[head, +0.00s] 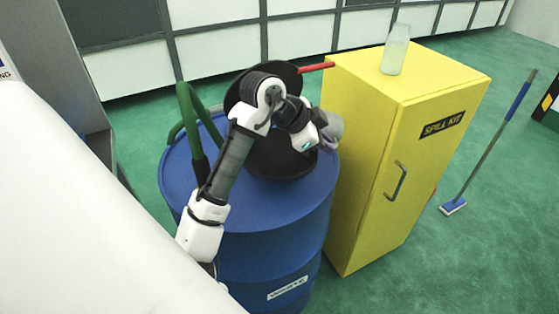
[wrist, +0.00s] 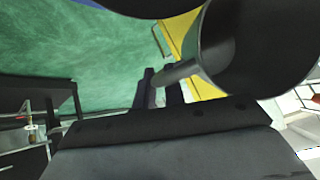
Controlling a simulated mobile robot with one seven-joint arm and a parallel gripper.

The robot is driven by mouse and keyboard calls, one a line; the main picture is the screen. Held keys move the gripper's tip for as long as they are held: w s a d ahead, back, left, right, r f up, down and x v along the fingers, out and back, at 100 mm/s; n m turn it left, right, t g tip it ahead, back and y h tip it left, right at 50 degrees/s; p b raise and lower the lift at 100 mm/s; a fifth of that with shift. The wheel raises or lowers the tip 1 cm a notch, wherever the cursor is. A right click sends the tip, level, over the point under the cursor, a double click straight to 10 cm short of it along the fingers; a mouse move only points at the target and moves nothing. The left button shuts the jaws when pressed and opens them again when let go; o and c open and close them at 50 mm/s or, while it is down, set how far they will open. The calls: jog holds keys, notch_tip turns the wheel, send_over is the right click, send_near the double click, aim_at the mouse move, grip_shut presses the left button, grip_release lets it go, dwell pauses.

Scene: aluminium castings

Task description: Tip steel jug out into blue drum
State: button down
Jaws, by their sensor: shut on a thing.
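The steel jug (head: 334,127) shows as a small grey shape at the right edge of the drum's top, partly hidden by my wrist. In the wrist view the jug (wrist: 250,50) is large and dark at the upper right. My gripper (wrist: 160,84) is shut on its handle. The blue drum (head: 265,245) stands upright with a black funnel (head: 275,165) on top; the funnel's round lid (head: 290,75) stands open behind my arm. The jug is above or beside the funnel's right rim. I cannot tell its exact tilt, and its contents are hidden.
A yellow spill kit cabinet (head: 365,165) stands close to the drum's right, with a pale glass bottle (head: 395,50) on top. A red bar (head: 316,67) reaches from the lid toward it. A green hose (head: 190,120) rises at the drum's left. A blue-headed mop (head: 453,207) stands at right.

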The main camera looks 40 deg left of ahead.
jog(key=shift+s+a+f+t+h+b, duration=0.1)
jog(key=shift+f+t+h+b, duration=0.1)
jog(key=shift+t+h+b, duration=0.3)
jog(key=shift+s+a, duration=0.1)
jog(key=shift+s, duration=0.05)
jog(key=shift+s+a+r+t+h+b, duration=0.4)
jog(key=shift+s+t, duration=0.15)
jog(key=shift+t, duration=0.25)
jog(key=shift+w+d+f+t+b, duration=0.2)
jog(key=shift+t+b, duration=0.1)
jog(key=shift+b, duration=0.2)
jog(key=shift+s+a+f+t+h+b, duration=0.15)
jog(key=shift+t+h+b, duration=0.3)
jog(key=shift+b, duration=0.25)
jog(key=shift+s+a+r+t+h+b, duration=0.25)
jog(key=shift+s+r+t+h+b, duration=0.15)
jog(key=shift+t+b, duration=0.3)
dwell(0.8)
